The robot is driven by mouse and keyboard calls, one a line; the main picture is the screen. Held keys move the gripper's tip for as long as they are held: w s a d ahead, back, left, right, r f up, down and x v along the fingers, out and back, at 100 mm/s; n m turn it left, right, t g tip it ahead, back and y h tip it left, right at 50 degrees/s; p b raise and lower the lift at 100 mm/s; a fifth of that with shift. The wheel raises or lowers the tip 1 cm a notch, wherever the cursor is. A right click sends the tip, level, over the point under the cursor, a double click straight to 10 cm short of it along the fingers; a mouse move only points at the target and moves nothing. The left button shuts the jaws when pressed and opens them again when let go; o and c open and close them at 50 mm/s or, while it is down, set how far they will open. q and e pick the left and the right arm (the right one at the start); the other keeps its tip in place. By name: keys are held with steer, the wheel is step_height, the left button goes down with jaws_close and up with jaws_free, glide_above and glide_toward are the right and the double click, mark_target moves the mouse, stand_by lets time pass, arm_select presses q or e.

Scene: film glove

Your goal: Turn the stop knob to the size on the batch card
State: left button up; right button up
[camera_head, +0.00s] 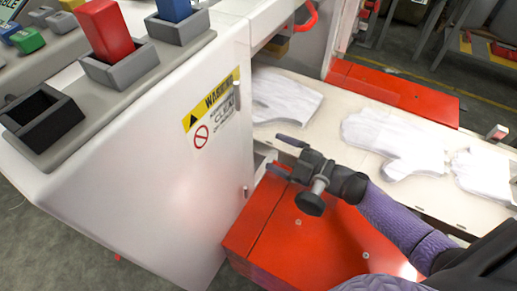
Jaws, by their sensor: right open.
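My right gripper (283,155) is open and empty, its fingers pointing left toward the edge of the white machine housing (170,150). It is above the red box (320,240) and in front of the pale conveyor bed (335,95). A dark round part on a grey stem (311,203) shows just below the wrist; I cannot tell whether it is the stop knob or part of my gripper. I cannot make out a size scale or a batch card. My left gripper is not in view.
White gloves (385,140) lie flat along the bed. The housing has a warning label (212,107) and, on top, grey holders with a red block (105,30) and a blue block (174,9); a black holder (42,117) looks empty. A red cover (390,90) lies behind the bed.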

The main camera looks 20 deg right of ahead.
steer(key=shift+w+a, duration=0.15)
steer(key=shift+a, duration=0.15)
steer(key=b+x, duration=0.1)
steer(key=x, duration=0.8)
steer(key=shift+w+a+r, duration=0.1)
steer(key=shift+a+r, duration=0.05)
steer(key=shift+a, duration=0.1)
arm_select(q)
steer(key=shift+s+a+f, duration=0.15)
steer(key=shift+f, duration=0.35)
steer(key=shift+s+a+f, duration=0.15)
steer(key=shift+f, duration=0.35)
arm_select(e)
jaws_close()
